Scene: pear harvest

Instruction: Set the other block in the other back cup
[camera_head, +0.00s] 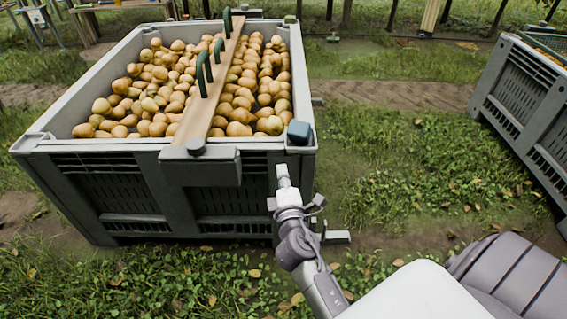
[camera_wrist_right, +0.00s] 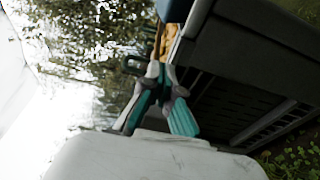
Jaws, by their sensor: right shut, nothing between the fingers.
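A dark blue block (camera_head: 299,132) sits on the front right corner of the pear crate (camera_head: 302,70). A small greenish piece (camera_head: 290,19) shows at the crate's back right corner; it is too small to tell if it is a block or a cup. No back cup can be made out clearly. My right gripper (camera_head: 283,170) is shut and empty, in front of the crate and below the blue block. In the right wrist view its teal fingers (camera_wrist_right: 158,75) are together, and part of the blue block (camera_wrist_right: 176,10) shows at the top. My left gripper is out of view.
A wooden plank (camera_head: 229,72) with dark green handles (camera_head: 204,66) lies across the crate over many pears (camera_head: 150,95). A grey box (camera_head: 200,168) hangs at the crate's front. Another crate (camera_head: 520,85) stands at the right, with open grass between.

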